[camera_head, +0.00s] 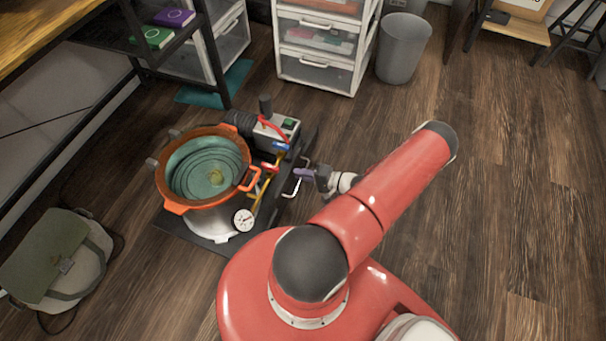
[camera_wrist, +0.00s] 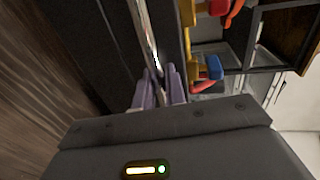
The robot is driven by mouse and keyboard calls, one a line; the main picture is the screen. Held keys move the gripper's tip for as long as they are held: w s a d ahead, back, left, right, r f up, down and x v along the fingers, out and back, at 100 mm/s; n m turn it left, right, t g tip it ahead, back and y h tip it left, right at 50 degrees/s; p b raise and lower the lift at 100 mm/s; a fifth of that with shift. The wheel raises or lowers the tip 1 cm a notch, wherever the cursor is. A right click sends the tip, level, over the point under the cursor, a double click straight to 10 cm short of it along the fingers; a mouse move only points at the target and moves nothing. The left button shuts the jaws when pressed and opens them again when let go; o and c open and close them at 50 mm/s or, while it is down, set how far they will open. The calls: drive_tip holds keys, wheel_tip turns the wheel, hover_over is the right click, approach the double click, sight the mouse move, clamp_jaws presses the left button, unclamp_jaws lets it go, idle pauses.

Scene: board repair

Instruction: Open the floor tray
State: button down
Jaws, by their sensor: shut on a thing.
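The floor tray (camera_head: 176,226) is a flat black plate on the wooden floor, left of centre in the head view. A shiny metal handle (camera_head: 290,190) stands out from its right edge. My gripper (camera_head: 304,174) reaches this handle from the right. In the wrist view, the purple fingers of my gripper (camera_wrist: 159,88) are shut on the metal handle (camera_wrist: 148,38), which runs up from between them. My gripper's body hides part of the tray in the wrist view.
On the tray stand an orange-rimmed pot (camera_head: 182,205) with a gauge (camera_head: 244,220), and a pump (camera_head: 273,131) with coloured valves. A green bag (camera_head: 45,262) lies at left. A drawer unit (camera_head: 316,74) and grey bin (camera_head: 403,50) stand behind. The floor at right is clear.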

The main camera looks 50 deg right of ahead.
drive_tip(key=c, duration=1.5)
unclamp_jaws()
drive_tip(key=shift+c, duration=0.2)
drive_tip(key=v, duration=0.7)
drive_tip(key=shift+s+d, duration=0.15)
drive_tip(key=shift+s, duration=0.25)
